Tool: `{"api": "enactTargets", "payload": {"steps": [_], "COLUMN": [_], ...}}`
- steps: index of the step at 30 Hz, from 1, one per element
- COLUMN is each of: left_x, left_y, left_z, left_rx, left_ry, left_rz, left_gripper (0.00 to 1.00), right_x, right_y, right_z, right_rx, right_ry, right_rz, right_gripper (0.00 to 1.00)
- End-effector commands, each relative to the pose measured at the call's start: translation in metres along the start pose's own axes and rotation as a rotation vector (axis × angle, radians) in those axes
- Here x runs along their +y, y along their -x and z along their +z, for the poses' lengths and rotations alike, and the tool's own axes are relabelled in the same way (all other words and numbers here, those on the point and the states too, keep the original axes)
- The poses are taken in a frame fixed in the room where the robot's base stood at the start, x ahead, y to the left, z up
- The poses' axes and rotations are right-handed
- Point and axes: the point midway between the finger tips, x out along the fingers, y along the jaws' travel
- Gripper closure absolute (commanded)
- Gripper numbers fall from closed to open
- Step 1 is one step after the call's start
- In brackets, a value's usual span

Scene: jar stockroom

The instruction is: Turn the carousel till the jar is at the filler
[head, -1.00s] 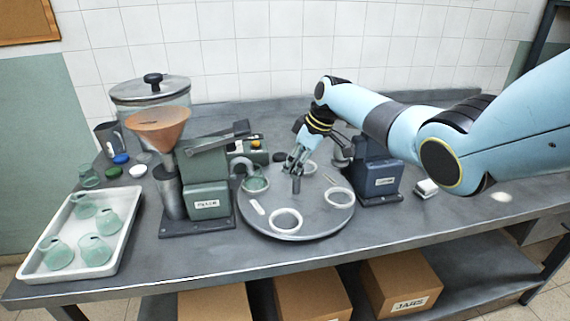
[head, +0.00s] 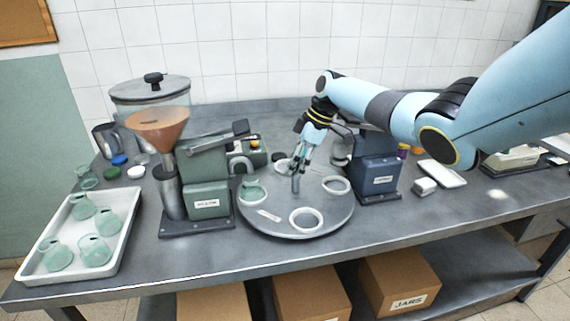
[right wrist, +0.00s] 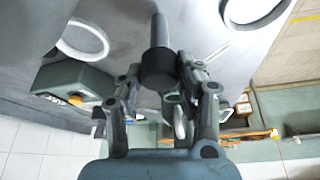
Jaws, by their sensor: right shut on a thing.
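The round grey carousel (head: 262,226) lies flat on the bench and carries several white rings. A greenish glass jar (head: 252,190) stands in the ring at its left, close beside the green filler (head: 207,190) with its copper funnel. The front ring (head: 307,222) and the right ring (head: 336,186) look empty. My right gripper (head: 297,172) reaches down over the carousel, shut on an upright grey peg (head: 295,186) near its middle. In the right wrist view the peg's dark collar (right wrist: 158,68) sits at the fingertips. The left gripper is not seen.
A blue machine (head: 378,178) stands right of the carousel. A white tray (head: 128,235) with several jars is at the left, and a glass container (head: 150,92) at the back left. Bare bench lies in front. Cartons (head: 400,282) sit below.

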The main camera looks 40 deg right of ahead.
Motion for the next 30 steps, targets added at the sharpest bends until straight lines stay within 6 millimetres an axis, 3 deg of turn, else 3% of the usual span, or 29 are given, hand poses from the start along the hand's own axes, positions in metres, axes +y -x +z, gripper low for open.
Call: {"api": "enactTargets", "payload": {"steps": [20,21,26,30], "left_x": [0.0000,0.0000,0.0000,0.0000], "left_y": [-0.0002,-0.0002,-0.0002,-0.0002], "left_z": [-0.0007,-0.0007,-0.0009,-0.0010], "left_rx": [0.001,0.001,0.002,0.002], "left_ry": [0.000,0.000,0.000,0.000], "left_rz": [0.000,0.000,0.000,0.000], "left_gripper": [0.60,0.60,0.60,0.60], "right_x": [0.0002,0.0002,0.0001,0.0001], "right_y": [0.0038,0.0037,0.0038,0.0038], "right_z": [0.0102,0.0102,0.0101,0.0100], "right_rx": [-0.001,-0.001,0.000,0.000], "right_ry": [0.017,0.017,0.016,0.016], "right_rz": [-0.007,-0.007,-0.007,-0.007], "right_gripper": [1.00,0.62,0.41,0.41]}}
